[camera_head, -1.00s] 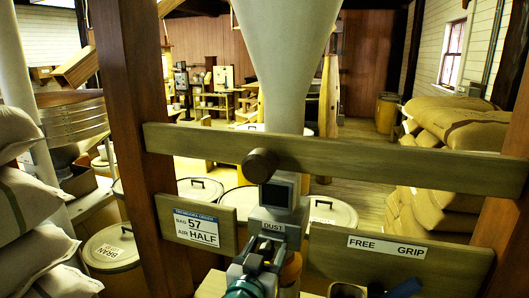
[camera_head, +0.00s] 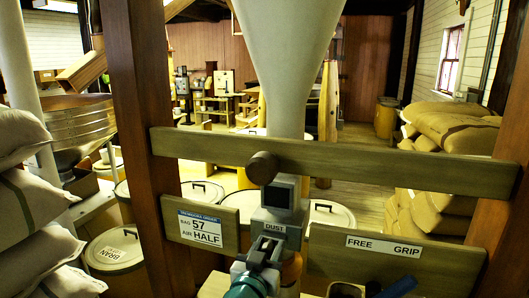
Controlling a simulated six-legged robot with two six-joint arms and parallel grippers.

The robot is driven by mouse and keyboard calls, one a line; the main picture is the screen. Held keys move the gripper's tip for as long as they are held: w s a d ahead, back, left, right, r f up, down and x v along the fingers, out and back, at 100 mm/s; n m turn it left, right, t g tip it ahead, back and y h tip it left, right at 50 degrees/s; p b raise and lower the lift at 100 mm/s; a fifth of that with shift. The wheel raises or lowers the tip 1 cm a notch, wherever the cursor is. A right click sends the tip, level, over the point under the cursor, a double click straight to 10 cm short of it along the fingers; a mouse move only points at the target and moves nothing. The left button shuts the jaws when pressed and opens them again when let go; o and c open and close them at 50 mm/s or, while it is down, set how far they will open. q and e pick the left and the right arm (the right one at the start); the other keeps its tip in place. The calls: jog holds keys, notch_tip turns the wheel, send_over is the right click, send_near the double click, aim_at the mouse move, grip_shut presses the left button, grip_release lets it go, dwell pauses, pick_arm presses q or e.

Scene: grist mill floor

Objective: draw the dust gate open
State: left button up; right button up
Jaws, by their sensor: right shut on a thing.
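The dust gate (camera_head: 275,222) is a grey block labelled DUST, below the tall pale funnel (camera_head: 285,60) in the middle of the head view. A small dark square panel (camera_head: 278,196) sits on its upper part. My right gripper (camera_head: 268,246) is right in front of the gate, just under the label. It is shut on the front part of the gate; its jaws and wrist hide the gripped part. I cannot tell how far the gate is drawn. My left gripper is not in view.
A wooden crossbar (camera_head: 360,162) with a round knob (camera_head: 262,167) runs above the gate between upright posts (camera_head: 140,130). A sign reading 57 and HALF (camera_head: 201,227) is at left, a FREE GRIP board (camera_head: 390,262) at right. Sacks are stacked on both sides.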

jog(key=shift+s+f, duration=0.1)
jog(key=shift+f, duration=0.05)
jog(key=shift+c, duration=0.2)
jog(key=shift+s+a+f+b, duration=0.1)
jog(key=shift+s+a+b, duration=0.05)
jog(key=shift+s+b, duration=0.15)
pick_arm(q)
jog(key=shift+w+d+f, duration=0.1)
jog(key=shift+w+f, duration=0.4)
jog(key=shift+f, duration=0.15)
pick_arm(e)
jog(key=shift+v, duration=1.25)
jog(key=shift+s, duration=0.15)
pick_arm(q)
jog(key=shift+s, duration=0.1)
pick_arm(e)
jog(key=shift+s, duration=0.1)
jog(key=shift+f, duration=0.1)
